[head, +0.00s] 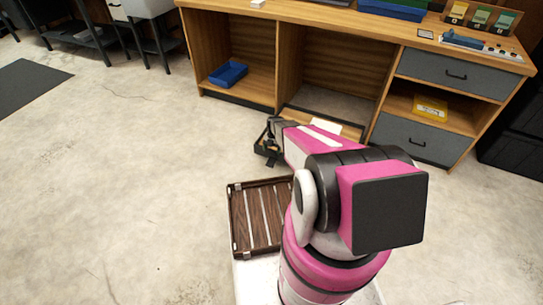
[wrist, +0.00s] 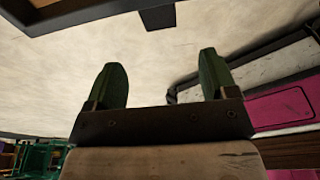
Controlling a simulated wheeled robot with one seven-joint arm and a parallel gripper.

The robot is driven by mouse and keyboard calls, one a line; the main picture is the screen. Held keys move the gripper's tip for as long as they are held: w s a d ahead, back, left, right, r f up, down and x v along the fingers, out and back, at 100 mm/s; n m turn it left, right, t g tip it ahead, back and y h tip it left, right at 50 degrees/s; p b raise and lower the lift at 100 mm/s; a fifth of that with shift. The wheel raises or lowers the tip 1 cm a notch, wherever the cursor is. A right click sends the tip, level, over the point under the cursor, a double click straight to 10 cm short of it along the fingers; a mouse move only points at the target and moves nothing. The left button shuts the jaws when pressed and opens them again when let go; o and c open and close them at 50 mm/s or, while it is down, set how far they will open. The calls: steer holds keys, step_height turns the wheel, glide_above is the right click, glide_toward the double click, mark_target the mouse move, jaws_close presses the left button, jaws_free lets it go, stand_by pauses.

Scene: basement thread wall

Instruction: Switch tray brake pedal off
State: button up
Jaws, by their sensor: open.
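My gripper (head: 267,147) is at the end of the outstretched arm, low in front of the desk's open bay. In the wrist view my gripper (wrist: 164,78) shows two dark green fingers spread apart with nothing between them. A small dark tab (wrist: 157,18) sticks out from a wood-edged frame (wrist: 85,12) at the top of that view, beyond the fingertips and apart from them. I cannot tell whether this tab is the brake pedal. In the head view no pedal can be made out; my arm hides part of the low tray (head: 296,112) in the bay.
A wooden desk (head: 340,22) spans the back, with a blue bin (head: 228,74) on its left shelf. Grey drawers (head: 416,138) and a yellow box (head: 430,108) are at right. A slatted wooden tray (head: 236,225) is beside my arm.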

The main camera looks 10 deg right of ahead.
mark_target(270, 164)
steer(key=shift+t+h, duration=0.6)
steer(key=shift+t, duration=0.3)
steer(key=f, duration=0.3)
steer(key=s+a+f, duration=0.1)
steer(key=f, duration=0.6)
steer(key=shift+s+a, duration=0.15)
steer(key=shift+s, duration=0.2)
